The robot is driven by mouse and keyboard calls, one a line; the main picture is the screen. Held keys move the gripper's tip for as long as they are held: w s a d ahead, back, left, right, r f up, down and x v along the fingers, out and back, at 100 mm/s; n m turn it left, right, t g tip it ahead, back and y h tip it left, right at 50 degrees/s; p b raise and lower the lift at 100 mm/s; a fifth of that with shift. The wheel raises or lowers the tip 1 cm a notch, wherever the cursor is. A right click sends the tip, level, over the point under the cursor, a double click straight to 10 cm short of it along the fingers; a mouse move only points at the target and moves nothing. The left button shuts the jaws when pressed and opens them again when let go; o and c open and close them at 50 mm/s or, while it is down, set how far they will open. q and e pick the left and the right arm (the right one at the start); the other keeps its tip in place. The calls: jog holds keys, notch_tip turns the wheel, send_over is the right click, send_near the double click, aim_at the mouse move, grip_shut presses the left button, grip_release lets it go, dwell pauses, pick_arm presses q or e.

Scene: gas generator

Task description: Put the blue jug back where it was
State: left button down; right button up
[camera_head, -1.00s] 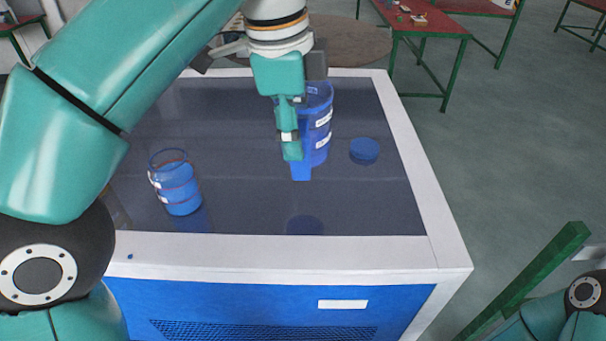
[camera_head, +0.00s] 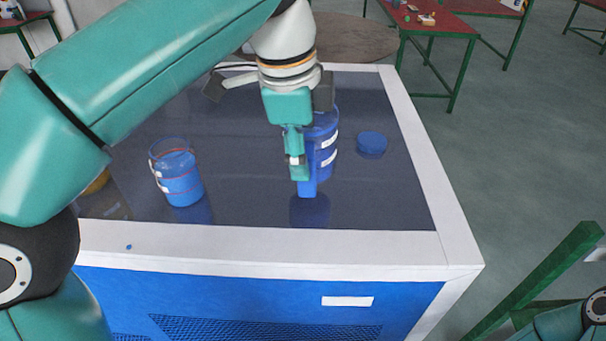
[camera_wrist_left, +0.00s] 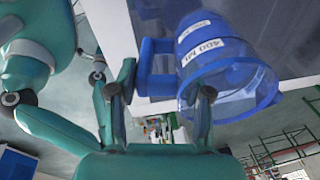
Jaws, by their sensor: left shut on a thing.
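The blue jug (camera_head: 325,148) is a translucent blue measuring jug with white labels, over the right part of the dark glossy top. My left gripper (camera_head: 298,168) is shut on its handle, which faces the head camera. The gripper hides part of the jug's left side. The jug looks upright, and its dark reflection lies just below it; whether its base touches the surface I cannot tell. In the left wrist view the jug (camera_wrist_left: 235,75) shows its open rim and a "400 ml" label, with my left gripper's fingers (camera_wrist_left: 160,92) around the handle. My right gripper is out of view.
A flat round blue object (camera_head: 371,144) lies right of the jug. A white frame (camera_head: 455,240) edges the top. The dark surface in front of the jug is free.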

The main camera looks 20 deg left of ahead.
pick_arm(q)
notch_tip(320, 180, down, 2)
jog(key=shift+s+f+b, duration=0.1)
jog(key=shift+f+b, duration=0.1)
jog(key=shift+b, duration=0.15)
jog(key=shift+f+p, duration=0.2)
jog(key=shift+p, duration=0.1)
jog(key=shift+f, duration=0.45)
jog(key=shift+c, duration=2.4)
grip_release()
